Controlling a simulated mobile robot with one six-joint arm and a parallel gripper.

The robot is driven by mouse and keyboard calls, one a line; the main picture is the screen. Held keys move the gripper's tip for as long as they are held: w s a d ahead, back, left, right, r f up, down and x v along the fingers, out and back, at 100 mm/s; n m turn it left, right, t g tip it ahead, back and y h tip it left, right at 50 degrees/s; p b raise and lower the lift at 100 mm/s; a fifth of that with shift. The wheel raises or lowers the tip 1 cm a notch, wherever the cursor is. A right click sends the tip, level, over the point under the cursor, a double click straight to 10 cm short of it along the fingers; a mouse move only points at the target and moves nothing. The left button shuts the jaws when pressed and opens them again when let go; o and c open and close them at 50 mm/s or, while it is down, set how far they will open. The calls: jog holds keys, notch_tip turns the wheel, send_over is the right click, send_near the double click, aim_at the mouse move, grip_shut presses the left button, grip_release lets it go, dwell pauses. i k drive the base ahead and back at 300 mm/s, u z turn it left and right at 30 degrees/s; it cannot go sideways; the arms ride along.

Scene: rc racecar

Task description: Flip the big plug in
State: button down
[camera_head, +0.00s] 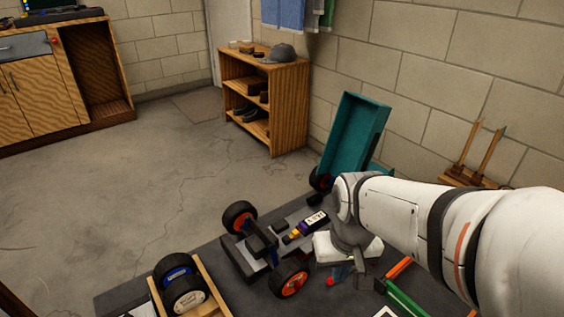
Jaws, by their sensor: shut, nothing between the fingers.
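The racecar chassis (256,247) sits on the dark workbench, with an orange-rimmed wheel (289,279) at its near side and another wheel (239,215) at its far side. A dark labelled block (315,221) with a yellow-orange end lies across its right part. I cannot make out for certain which part is the big plug. My gripper (346,263) is shut and empty, low over the bench just right of the chassis. My wrist hides part of the car's right end, and the fingertips are hard to see.
Loose wheels (182,285) sit in a wooden holder (212,303) at the front left. A teal open box (354,137) stands tilted behind my arm. Green and orange-red bars (402,285) lie at the right. A wooden shelf (268,103) stands against the wall.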

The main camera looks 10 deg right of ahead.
aim_at(295, 234)
jog(key=k, duration=0.65)
jog(key=z, duration=0.4)
jog(key=i, duration=1.6)
jog(key=u, duration=0.65)
